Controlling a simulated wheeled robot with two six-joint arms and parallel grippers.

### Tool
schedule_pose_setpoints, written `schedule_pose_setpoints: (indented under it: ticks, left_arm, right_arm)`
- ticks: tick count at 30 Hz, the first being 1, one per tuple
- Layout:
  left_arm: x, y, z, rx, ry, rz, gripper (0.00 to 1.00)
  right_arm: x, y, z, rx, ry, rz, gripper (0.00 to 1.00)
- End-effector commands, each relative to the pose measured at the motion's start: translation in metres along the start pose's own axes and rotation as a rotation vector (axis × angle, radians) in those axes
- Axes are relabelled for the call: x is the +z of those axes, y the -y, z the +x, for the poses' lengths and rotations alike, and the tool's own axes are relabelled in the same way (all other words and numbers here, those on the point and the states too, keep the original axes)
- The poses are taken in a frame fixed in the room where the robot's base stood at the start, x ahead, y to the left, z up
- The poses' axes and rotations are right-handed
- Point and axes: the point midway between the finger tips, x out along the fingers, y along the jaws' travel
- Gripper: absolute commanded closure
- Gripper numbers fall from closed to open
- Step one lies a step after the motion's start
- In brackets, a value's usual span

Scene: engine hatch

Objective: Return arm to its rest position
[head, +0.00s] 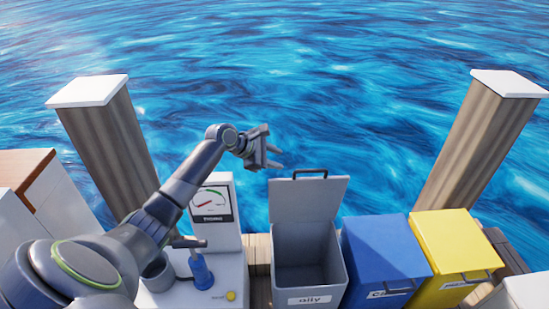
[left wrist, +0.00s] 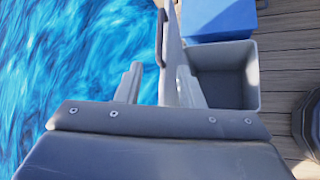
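My left arm (head: 165,210) reaches out from the lower left in the head view, over the dock edge. My left gripper (head: 274,157) is raised in front of the water, just up and left of the open lid (head: 318,200) of the grey "oily" bin (head: 308,262). In the left wrist view my left gripper (left wrist: 158,82) has its fingers spread apart with nothing held. The lid (left wrist: 172,45) shows nearly edge-on close to the right finger; I cannot tell whether they touch. My right gripper is not in view.
A blue bin (head: 385,250) and a yellow bin (head: 455,250) stand shut right of the grey bin. A white gauge unit (head: 217,235) with a blue-based lever (head: 201,270) stands left of it. Wooden posts (head: 108,145) and (head: 485,140) rise at both sides. Water lies behind.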

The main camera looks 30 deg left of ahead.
Motion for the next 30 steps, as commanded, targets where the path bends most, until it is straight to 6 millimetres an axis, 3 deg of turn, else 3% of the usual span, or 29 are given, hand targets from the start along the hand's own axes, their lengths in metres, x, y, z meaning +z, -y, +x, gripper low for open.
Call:
schedule_pose_setpoints:
  ticks: [12, 16, 20, 23, 26, 30]
  left_arm:
    - [-0.001, 0.000, 0.001, 0.000, -0.001, 0.001, 0.66]
    - [-0.021, 0.012, 0.011, 0.001, -0.032, 0.029, 0.66]
    - [-0.078, 0.048, 0.037, -0.001, -0.126, 0.136, 0.66]
    - [-0.137, 0.094, 0.058, -0.028, -0.228, 0.269, 0.66]
    - [-0.191, 0.147, 0.071, -0.082, -0.323, 0.423, 0.66]
    - [-0.257, 0.232, 0.077, -0.204, -0.429, 0.655, 0.66]
  right_arm:
    - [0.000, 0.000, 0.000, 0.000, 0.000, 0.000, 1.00]
    - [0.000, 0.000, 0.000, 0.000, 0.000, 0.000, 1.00]
    - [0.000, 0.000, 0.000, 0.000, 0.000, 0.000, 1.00]
    - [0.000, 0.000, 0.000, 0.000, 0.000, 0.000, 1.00]
    - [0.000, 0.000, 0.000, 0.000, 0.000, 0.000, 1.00]
    - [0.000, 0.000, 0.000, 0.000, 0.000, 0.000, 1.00]
